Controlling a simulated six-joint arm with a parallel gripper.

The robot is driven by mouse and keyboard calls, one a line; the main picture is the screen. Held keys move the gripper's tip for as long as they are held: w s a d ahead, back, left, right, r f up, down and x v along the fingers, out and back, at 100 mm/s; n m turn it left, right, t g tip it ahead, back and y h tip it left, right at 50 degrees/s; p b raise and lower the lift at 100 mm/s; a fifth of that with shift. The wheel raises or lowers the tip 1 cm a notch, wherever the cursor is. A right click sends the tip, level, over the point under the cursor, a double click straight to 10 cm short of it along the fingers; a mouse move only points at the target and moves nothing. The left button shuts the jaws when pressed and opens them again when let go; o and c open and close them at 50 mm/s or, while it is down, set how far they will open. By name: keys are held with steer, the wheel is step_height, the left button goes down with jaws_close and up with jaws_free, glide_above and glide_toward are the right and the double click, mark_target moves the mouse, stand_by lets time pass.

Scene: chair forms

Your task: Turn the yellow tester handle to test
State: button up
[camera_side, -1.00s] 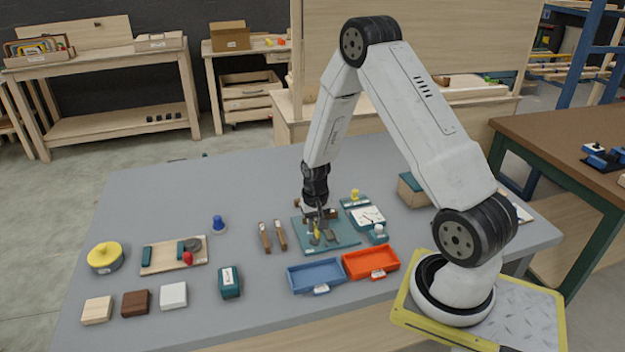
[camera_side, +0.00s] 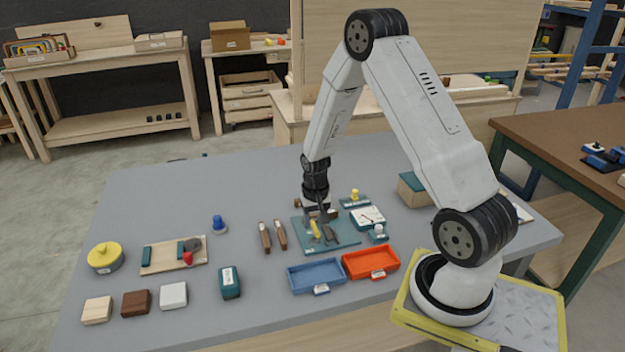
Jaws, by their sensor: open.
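A small yellow handle (camera_side: 315,230) stands tilted on the teal plate (camera_side: 343,240) in the middle of the table. My gripper (camera_side: 319,214) is open and points down just above and behind the handle. I cannot tell whether its fingers touch it. Next to the handle is a dark grey piece (camera_side: 329,234). A meter with a white dial face (camera_side: 368,217) lies to the right, with a yellow-topped piece (camera_side: 354,196) on a teal base behind it. The dial reading is too small to read.
A blue tray (camera_side: 317,275) and an orange tray (camera_side: 371,263) lie in front of the plate. Two wooden-handled pieces (camera_side: 272,236) lie to its left. A white-capped teal piece (camera_side: 378,234) stands near the plate's right. The table behind the plate is fairly clear.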

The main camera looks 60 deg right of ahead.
mark_target(315, 227)
steer(key=shift+r, duration=3)
steer(key=s+a+r+n+t, duration=0.1)
steer(key=s+a+r+n, duration=0.1)
steer(key=a, duration=0.4)
steer(key=s+a+r+n, duration=0.2)
steer(key=a+r+n, duration=0.1)
steer(key=a, duration=0.3)
steer(key=s+a+r+n+t, duration=0.1)
steer(key=s+a+r+n, duration=0.1)
steer(key=a, duration=0.4)
steer(key=shift+s+a+r+n+t, duration=0.35)
steer(key=shift+s+r+n, duration=0.1)
steer(key=shift+n, duration=0.45)
steer(key=shift+w, duration=0.1)
